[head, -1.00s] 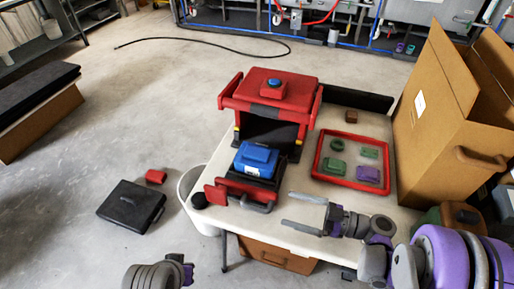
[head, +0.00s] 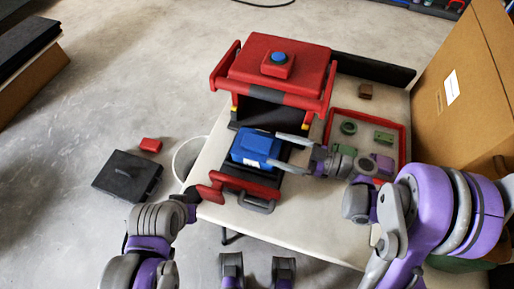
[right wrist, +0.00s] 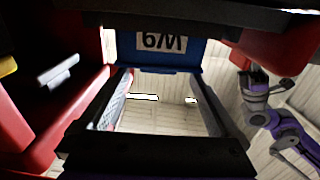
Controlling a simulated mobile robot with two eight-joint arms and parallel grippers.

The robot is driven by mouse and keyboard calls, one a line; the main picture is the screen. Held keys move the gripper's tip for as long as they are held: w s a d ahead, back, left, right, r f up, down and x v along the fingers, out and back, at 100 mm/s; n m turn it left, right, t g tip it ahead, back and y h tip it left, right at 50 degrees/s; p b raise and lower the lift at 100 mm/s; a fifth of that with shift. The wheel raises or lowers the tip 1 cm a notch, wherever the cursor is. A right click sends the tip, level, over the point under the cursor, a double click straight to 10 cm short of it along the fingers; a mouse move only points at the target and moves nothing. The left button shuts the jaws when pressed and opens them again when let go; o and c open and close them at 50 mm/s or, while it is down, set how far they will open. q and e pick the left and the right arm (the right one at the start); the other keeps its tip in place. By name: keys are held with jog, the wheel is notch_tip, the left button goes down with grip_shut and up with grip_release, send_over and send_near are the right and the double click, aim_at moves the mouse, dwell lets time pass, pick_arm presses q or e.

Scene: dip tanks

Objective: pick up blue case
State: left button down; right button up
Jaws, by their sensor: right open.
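The blue case (head: 256,148) sits on a dark sliding tray at the front of the red machine (head: 280,75). My right gripper (head: 285,152) is open, its two fingers pointing left at the case's right side. In the right wrist view the case (right wrist: 190,55), with a white label, appears beyond the open fingers (right wrist: 160,85); nothing is between them. I cannot tell in the head view whether the fingers touch it. My left arm's end (head: 188,202) is at the table's left edge by the red front panel (head: 228,184); its jaws are not clear.
A large cardboard box (head: 460,95) stands at the right. A black case (head: 127,176) and a small red block (head: 151,145) lie on the floor. The table's front is clear.

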jog(key=x, duration=0.7)
jog(key=shift+w+d+f, duration=0.1)
grip_shut()
dwell(0.4)
